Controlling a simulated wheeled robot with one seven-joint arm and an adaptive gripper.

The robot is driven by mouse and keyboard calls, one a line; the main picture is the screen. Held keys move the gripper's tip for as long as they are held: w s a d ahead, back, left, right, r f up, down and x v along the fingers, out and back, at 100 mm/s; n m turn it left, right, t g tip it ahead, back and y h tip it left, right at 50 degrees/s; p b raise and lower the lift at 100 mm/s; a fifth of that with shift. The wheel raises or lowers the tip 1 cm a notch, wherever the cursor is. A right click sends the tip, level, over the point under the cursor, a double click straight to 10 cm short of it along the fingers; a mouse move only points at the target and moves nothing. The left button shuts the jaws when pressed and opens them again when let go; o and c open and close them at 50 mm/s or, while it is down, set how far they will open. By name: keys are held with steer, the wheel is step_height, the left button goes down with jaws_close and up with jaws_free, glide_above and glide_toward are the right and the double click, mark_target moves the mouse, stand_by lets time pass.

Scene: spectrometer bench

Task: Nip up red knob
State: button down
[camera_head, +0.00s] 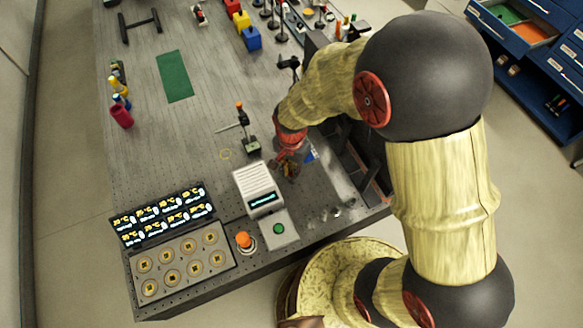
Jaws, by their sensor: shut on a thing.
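My gripper (289,166) is at the middle of the bench, low over the surface behind the white box. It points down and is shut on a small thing. The fingers are dark and reddish, and I cannot make out what they hold. I cannot pick out a red knob with certainty in this view. An orange-red round knob (243,239) sits on a pale base near the front edge, apart from my gripper. A thin post stand (249,143) with an orange top is to the left of my gripper.
A white instrument (256,188) with a lit display stands just in front of my gripper. A panel of round sockets (180,265) and lit displays (162,214) are at front left. A green mat (174,76) lies farther back. Coloured blocks (243,30) stand at the back.

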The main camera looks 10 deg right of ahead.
mark_target(291, 173)
steer(key=shift+m+p, duration=0.3)
steer(key=shift+m, duration=1.3)
steer(key=c, duration=2.1)
jaws_free()
steer(key=shift+w+r, duration=0.1)
step_height(291, 173, up, 12)
steer(key=shift+f, duration=0.1)
